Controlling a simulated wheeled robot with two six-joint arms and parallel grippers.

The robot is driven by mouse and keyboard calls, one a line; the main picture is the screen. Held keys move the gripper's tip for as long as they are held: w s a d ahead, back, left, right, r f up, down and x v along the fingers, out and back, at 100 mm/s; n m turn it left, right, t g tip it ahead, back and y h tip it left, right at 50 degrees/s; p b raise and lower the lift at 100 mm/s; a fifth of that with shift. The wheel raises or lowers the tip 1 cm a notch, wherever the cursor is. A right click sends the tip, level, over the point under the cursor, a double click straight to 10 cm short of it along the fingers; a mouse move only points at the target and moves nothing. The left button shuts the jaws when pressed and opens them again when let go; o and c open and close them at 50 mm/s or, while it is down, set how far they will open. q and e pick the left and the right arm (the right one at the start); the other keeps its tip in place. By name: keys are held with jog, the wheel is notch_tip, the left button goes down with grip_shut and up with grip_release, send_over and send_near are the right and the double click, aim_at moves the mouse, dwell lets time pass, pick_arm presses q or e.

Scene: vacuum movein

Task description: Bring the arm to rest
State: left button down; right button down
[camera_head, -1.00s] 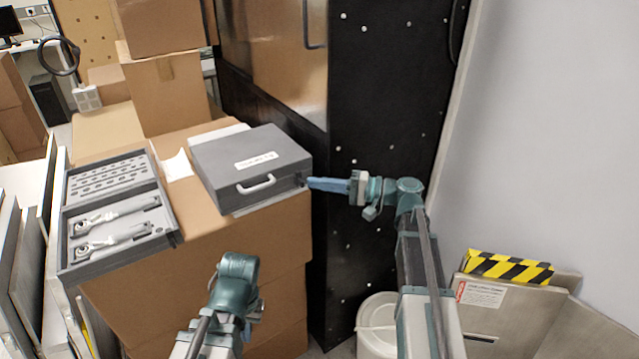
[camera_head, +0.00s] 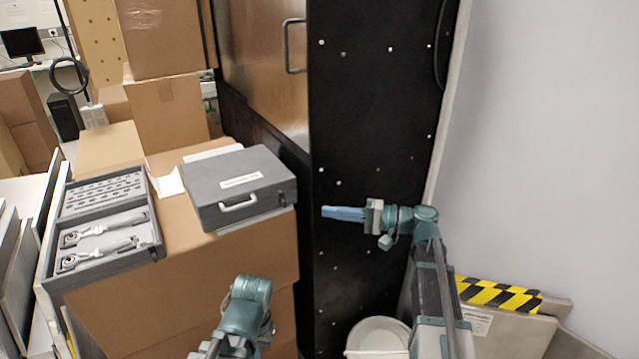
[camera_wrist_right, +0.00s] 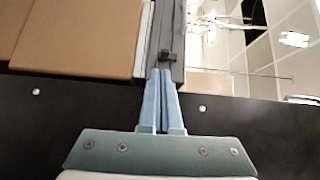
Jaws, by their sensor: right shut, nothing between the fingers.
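My right gripper (camera_head: 326,212) is shut and empty, with its blue fingers pointing left toward the grey case. It is a short gap to the right of the case, in front of the black cabinet side. In the right wrist view its fingertips (camera_wrist_right: 166,72) are together, with the case's edge (camera_wrist_right: 172,35) beyond them. My left arm (camera_head: 245,310) shows at the bottom middle, but its gripper cannot be made out. The closed grey case (camera_head: 240,180) with a white label and handle lies on a cardboard box.
An open grey tool case (camera_head: 105,215) lies left on the cardboard boxes (camera_head: 200,290). The black cabinet (camera_head: 370,130) stands behind my right gripper. A white bucket (camera_head: 378,335) and a panel with a yellow-black striped edge (camera_head: 500,296) are at the lower right.

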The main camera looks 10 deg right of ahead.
jog(key=s+a+f+n+g+h+p, duration=0.2)
jog(key=s+a+f+n+g+h, duration=0.3)
jog(key=s+a+f, duration=0.7)
jog(key=s+d+f+n+g+h+p, duration=0.1)
jog(key=s+f+n+g+h+p, duration=0.1)
jog(key=s+h, duration=0.8)
jog(key=shift+s+f+n+h+p, duration=0.15)
jog(key=shift+f+n+h+p, duration=0.3)
jog(key=shift+f+n+h, duration=0.5)
jog(key=shift+d+h, duration=0.1)
jog(key=shift+h, duration=0.15)
